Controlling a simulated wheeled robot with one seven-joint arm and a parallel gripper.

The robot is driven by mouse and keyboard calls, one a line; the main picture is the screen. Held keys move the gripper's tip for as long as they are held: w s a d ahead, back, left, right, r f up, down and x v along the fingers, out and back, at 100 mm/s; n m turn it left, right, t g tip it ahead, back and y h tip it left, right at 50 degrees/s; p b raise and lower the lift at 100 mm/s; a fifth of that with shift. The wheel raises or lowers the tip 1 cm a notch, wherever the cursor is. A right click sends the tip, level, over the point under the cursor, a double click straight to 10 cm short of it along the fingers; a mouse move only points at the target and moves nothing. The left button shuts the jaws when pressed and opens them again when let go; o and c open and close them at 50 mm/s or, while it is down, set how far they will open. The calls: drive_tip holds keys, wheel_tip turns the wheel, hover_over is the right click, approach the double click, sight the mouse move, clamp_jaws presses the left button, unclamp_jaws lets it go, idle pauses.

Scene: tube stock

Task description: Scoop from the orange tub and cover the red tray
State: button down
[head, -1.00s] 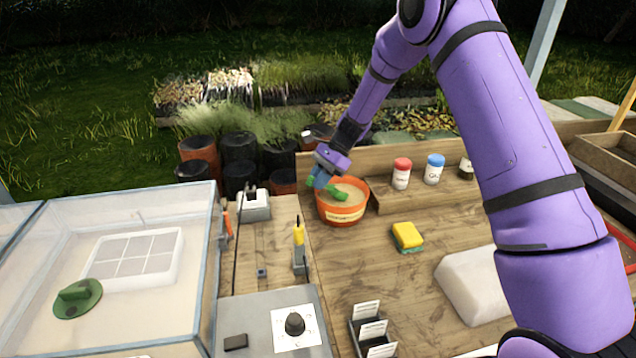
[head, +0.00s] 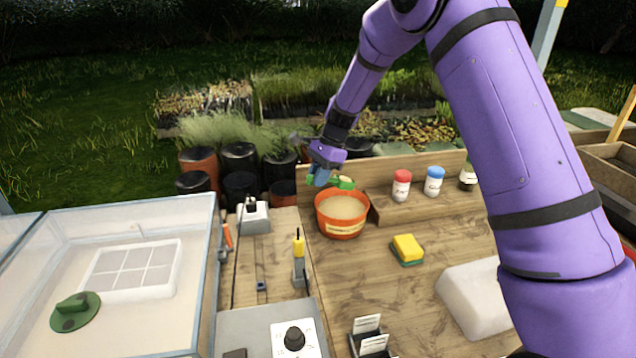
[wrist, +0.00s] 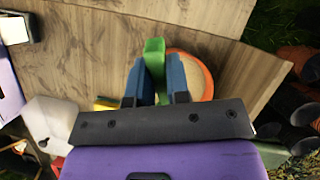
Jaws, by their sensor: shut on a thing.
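The orange tub (head: 341,229) stands on the wooden bench, filled with a pale, sandy material. My gripper (head: 319,179) is shut on a green scoop (head: 345,182), just above the tub's far rim. In the wrist view my gripper (wrist: 156,82) has its blue fingers on both sides of the green scoop (wrist: 154,52), with the tub's orange rim (wrist: 211,84) behind it. Whether the scoop holds any material cannot be seen. A bit of red (head: 631,254) shows at the right edge beyond my arm; it may be the red tray, mostly hidden.
Red-capped (head: 401,186) and blue-capped (head: 433,182) jars stand on a ledge right of the tub. A yellow sponge (head: 407,248) and a white block (head: 474,297) lie nearer. A clear-lidded propagator box (head: 150,255) is at left. Bench between sponge and tub is clear.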

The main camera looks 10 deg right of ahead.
drive_tip(key=shift+r+t+h, duration=0.3)
drive_tip(key=shift+r+h, duration=0.45)
drive_tip(key=shift+r, duration=1)
drive_tip(key=shift+r+t+h, duration=0.3)
drive_tip(key=shift+r+h, duration=0.45)
drive_tip(key=shift+r, duration=0.95)
